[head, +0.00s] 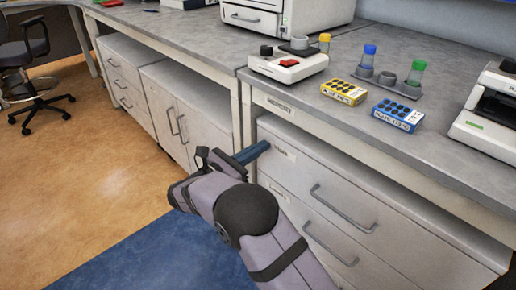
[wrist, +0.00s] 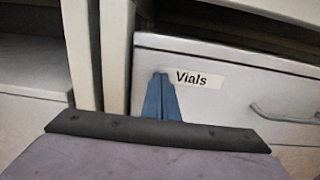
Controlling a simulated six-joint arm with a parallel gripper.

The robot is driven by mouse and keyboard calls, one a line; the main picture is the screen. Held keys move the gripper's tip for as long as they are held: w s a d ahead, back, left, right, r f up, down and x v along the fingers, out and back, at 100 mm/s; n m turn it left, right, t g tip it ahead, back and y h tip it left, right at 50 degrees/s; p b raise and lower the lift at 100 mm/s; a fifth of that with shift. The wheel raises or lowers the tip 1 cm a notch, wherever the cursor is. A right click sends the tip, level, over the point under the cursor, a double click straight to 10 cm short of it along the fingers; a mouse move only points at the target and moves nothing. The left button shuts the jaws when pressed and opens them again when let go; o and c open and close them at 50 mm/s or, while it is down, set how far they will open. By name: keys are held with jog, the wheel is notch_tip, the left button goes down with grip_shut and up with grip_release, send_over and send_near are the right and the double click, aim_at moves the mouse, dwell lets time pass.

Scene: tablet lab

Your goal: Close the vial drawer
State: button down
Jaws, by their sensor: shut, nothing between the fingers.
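The vial drawer (head: 325,196) is the pale top drawer under the right-hand counter, with a grey bar handle (head: 343,209). In the wrist view its front (wrist: 225,95) carries a "Vials" label (wrist: 199,79), with part of the handle (wrist: 285,115) at the right edge. The drawer looks nearly flush with the cabinet, but I cannot tell whether a small gap remains. My gripper (head: 265,145) has its blue fingers shut and empty at the drawer's upper left, just left of the label. The wrist view shows the fingertips (wrist: 160,75) there too; contact is unclear.
Another drawer (head: 328,243) lies below. A white cabinet (head: 185,118) stands to the left. The counter above holds a device with a red part (head: 288,65), yellow (head: 343,92) and blue (head: 398,115) vial boxes, and a tube holder (head: 386,79).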

jog(key=p+v, duration=0.2)
jog(key=v, duration=1.2)
jog(key=shift+p, duration=0.4)
